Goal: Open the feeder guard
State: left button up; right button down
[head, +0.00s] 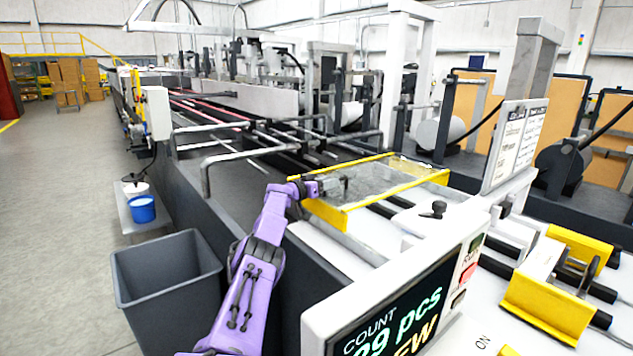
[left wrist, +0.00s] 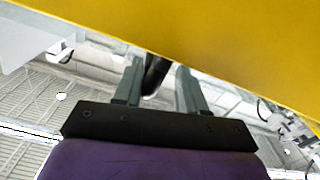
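The feeder guard (head: 405,182) is a clear panel with yellow edges, lying nearly level over the feeder in the head view. Its yellow edge (left wrist: 230,45) fills the top of the left wrist view. My left gripper (head: 338,186) is at the guard's near left side, seen partly against the clear panel. In the left wrist view my left gripper (left wrist: 159,72) has its two grey fingers apart. A dark bar (left wrist: 155,75), perhaps the guard's handle, shows between them, with a gap on the right finger's side. My right gripper is not in view.
A display panel (head: 395,310) stands close in front, right of my left arm. A grey bin (head: 167,275) and a blue bucket (head: 142,208) stand on the left. Bent grey rails (head: 245,150) lie beyond the gripper. Another yellow part (head: 550,295) is at right.

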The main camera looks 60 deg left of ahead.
pick_arm(q)
jog(key=shift+s+d+r+p, duration=0.3)
jog(key=shift+r+p, duration=0.25)
jog(key=shift+p, duration=1.05)
jog(key=shift+s+d+r+p, duration=0.15)
jog(key=shift+d+r+p, duration=0.3)
jog(key=shift+p, duration=1.1)
jog(key=s+f, duration=0.1)
jog(key=s, duration=0.9)
jog(key=shift+f, duration=0.35)
